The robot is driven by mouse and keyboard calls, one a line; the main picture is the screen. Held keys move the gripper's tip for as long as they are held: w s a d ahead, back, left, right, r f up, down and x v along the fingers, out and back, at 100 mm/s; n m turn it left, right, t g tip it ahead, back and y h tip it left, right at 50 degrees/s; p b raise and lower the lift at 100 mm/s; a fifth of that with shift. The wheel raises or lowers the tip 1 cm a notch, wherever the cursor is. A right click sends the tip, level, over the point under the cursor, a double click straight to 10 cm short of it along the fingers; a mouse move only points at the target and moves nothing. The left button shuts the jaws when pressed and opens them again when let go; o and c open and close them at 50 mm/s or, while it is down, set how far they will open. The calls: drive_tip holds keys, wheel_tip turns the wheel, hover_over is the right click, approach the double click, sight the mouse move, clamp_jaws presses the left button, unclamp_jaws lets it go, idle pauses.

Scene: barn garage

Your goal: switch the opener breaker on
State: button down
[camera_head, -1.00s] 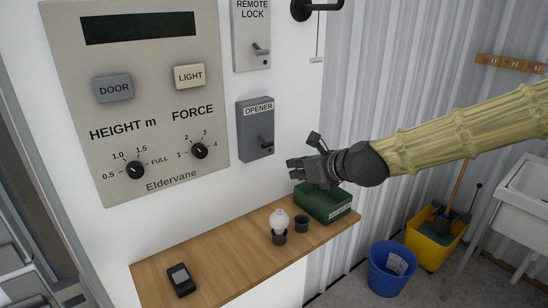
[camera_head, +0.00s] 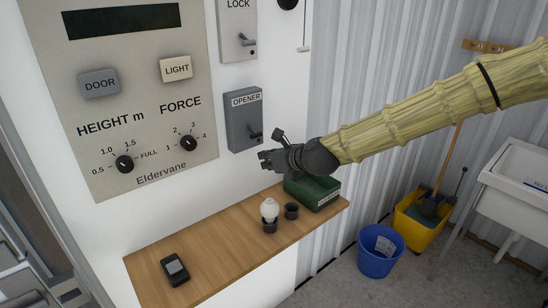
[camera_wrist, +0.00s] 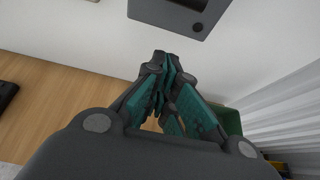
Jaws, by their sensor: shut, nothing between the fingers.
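The opener breaker is a grey wall box (camera_head: 243,120) labelled OPENER, with a small dark lever (camera_head: 254,133) on its lower right part. Its lower edge also shows at the top of the wrist view (camera_wrist: 185,14). My gripper (camera_head: 264,160) is in front of the wall, a little below and right of the box, apart from it. In the wrist view my gripper's fingers (camera_wrist: 162,62) are closed together with nothing between them, and point toward the wall below the box.
The control panel (camera_head: 125,140) with buttons and knobs is left of the box; the REMOTE LOCK box (camera_head: 236,30) is above. Below, a wooden shelf (camera_head: 215,262) holds a green bin (camera_head: 318,196), a white bulb (camera_head: 269,209), black cups and a handheld device (camera_head: 175,270).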

sight(253, 131)
drive_tip(key=r, duration=0.1)
drive_tip(key=w+r+p, duration=0.1)
drive_tip(key=a+r+p, duration=0.1)
drive_tip(key=shift+w+r, duration=0.15)
drive_tip(key=shift+r, duration=0.05)
drive_tip(key=shift+d+r+p, duration=0.1)
drive_tip(key=shift+r+p, duration=0.05)
drive_tip(key=shift+p, duration=0.25)
drive_tip(key=shift+r+p, duration=0.1)
drive_tip(key=shift+p, duration=0.3)
drive_tip(key=shift+s+d+r+g+h+p, duration=0.2)
drive_tip(key=shift+r+g+h+p, duration=0.3)
drive_tip(key=shift+p, duration=0.6)
